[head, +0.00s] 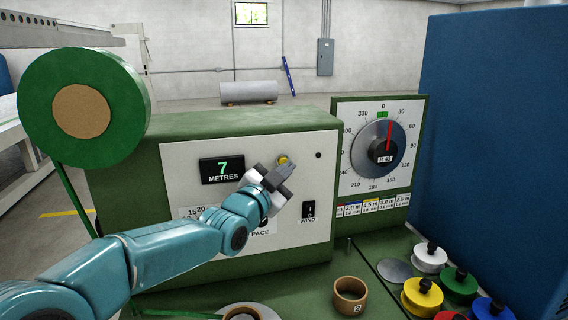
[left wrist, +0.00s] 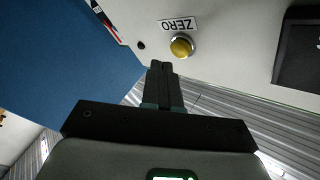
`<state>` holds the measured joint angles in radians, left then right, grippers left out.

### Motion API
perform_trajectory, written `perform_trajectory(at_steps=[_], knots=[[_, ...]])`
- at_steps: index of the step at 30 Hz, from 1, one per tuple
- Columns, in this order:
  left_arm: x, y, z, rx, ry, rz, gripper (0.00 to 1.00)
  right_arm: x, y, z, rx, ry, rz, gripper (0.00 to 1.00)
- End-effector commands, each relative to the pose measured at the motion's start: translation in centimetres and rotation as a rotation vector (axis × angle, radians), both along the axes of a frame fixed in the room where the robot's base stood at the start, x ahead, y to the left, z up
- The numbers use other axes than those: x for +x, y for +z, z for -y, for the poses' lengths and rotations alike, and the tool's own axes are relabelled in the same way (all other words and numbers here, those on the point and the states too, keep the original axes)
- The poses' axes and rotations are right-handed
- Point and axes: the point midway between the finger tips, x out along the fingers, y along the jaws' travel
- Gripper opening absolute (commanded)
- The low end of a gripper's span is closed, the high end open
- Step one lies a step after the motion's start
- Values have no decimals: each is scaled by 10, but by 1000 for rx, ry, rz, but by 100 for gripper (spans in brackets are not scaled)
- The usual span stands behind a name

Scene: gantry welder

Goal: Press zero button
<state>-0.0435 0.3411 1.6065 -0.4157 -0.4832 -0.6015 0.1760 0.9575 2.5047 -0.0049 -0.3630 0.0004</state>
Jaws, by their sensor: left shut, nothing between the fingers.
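The yellow zero button (head: 283,160) sits on the pale front panel (head: 185,158) of the green machine, to the right of the display reading 7 METRES. In the left wrist view the round button (left wrist: 181,46) has a metal collar and an upside-down ZERO label (left wrist: 178,24) beside it. My left gripper (head: 291,167) is shut and empty, with its tips close by the button. In the left wrist view the tips (left wrist: 161,66) lie just below and left of the button; I cannot tell whether they touch it. My right gripper is not in view.
A WIND switch (head: 308,209) is on the panel to the right of my left gripper. A dial with a red pointer (head: 388,137) stands further right. A blue wall-like block (head: 490,130) bounds the right.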

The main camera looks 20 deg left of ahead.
Motion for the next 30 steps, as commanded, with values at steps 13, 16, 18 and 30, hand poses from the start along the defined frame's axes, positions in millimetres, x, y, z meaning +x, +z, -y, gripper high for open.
perform_trajectory(at_steps=[13, 16, 18, 30], knots=[[7, 0, -5, 0, 0, 0, 0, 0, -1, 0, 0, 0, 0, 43], [7, 0, -5, 0, 0, 0, 0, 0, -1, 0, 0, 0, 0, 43], [7, 0, -5, 0, 0, 0, 0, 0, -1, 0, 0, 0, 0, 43], [10, 0, -7, 0, 0, 0, 0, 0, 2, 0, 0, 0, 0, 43]])
